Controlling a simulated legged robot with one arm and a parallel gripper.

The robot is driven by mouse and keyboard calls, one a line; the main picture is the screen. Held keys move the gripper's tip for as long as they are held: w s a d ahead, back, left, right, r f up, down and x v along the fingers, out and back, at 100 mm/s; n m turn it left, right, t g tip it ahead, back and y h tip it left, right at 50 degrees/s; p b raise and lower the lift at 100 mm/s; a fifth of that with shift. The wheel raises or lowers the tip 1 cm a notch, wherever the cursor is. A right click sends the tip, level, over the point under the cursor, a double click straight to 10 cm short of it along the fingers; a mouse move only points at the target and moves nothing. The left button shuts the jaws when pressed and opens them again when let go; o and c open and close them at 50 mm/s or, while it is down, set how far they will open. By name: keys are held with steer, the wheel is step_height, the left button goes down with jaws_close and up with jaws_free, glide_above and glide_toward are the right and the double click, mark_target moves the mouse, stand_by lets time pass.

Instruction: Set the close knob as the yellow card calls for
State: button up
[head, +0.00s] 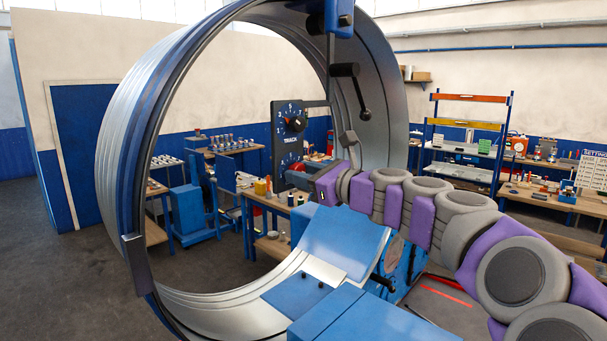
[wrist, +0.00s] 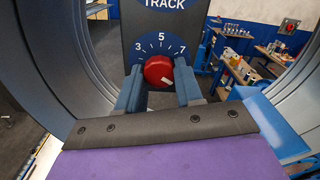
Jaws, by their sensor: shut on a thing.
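The close knob (wrist: 158,71) is red and round, on a dark panel (wrist: 180,18) under the word TRACK. Its dial shows 3, 5 and 7. A small white mark on the knob sits at its lower right, beyond the 7 side. My gripper (wrist: 159,82) has its blue fingers on either side of the knob, shut on it. I cannot make out a yellow card in either view.
A large metal spiral duct ring (head: 117,140) surrounds the panel. A black-knobbed lever (head: 345,70) hangs at the upper right of the panel. Benches with tools stand behind, and a shelf rack (head: 465,140) is at the right. Open floor lies at the left.

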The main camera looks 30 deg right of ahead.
steer(key=shift+n, duration=1.2)
steer(key=o, duration=1)
steer(key=shift+d, duration=0.1)
steer(key=shift+o, duration=0.2)
steer(key=b+v, duration=0.2)
steer(key=v, duration=1.5)
steer(key=shift+s, duration=0.15)
steer(key=shift+d, duration=0.1)
